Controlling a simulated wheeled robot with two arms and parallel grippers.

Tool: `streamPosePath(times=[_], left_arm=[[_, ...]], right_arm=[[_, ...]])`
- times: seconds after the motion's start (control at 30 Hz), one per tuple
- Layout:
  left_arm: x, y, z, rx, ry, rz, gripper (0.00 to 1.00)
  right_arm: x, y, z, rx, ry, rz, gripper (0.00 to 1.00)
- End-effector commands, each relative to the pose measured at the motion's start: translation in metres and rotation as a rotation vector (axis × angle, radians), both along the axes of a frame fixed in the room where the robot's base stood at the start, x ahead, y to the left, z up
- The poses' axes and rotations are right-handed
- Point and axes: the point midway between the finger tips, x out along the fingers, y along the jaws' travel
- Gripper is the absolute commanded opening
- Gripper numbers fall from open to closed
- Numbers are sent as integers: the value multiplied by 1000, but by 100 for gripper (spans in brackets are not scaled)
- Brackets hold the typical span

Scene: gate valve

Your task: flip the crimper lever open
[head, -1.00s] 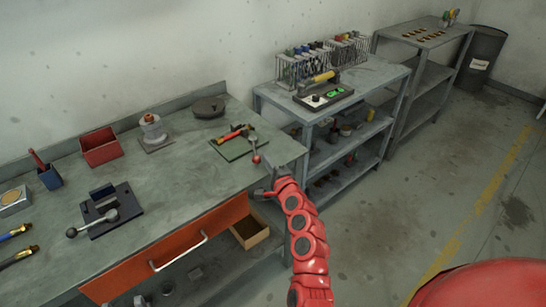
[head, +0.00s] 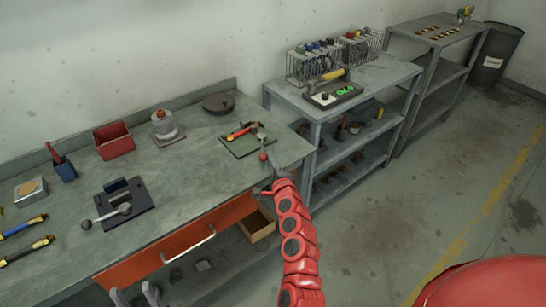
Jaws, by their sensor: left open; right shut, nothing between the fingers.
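A dark base plate (head: 137,211) on the workbench carries a dark block and a grey lever (head: 104,217) with ball-shaped ends. The lever lies low across the plate; I take this to be the crimper. My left gripper (head: 135,291) shows only its grey fingers at the bottom edge, apart and empty, in front of the bench and below this plate. My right gripper (head: 268,176) is shut and empty at the bench's right front edge. It is close to a red-balled lever (head: 263,156); whether they touch cannot be told.
A green mat (head: 238,149) holds a red-and-yellow tool. A red bin (head: 113,141), a blue cup (head: 65,169) and hoses (head: 25,250) stand or lie on the bench. The orange drawer (head: 160,251) and an open box (head: 258,227) are at the front. Bench space between is clear.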

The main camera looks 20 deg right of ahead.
Motion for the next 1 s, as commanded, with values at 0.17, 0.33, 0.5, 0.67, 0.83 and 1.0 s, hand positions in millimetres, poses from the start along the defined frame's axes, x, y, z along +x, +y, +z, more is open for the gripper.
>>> streamPosePath(times=[0.17, 0.33, 0.5, 0.67, 0.83, 1.0], left_arm=[[0, 0, 16, 0, 0, 0, 50], [0, 0, 19, 0, 0, 0, 50], [0, 0, 19, 0, 0, 0, 50], [0, 0, 19, 0, 0, 0, 50], [0, 0, 19, 0, 0, 0, 50], [0, 0, 19, 0, 0, 0, 50]], right_arm=[[1, 12, 3, 0, 3, -26, 0], [3, 25, 1, 2, 0, -29, 0], [7, 38, 1, 1, 1, -27, 0], [11, 48, 0, 1, 1, -26, 0], [14, 53, 1, 0, 0, -28, 0], [15, 55, 1, 0, 0, -28, 0]])
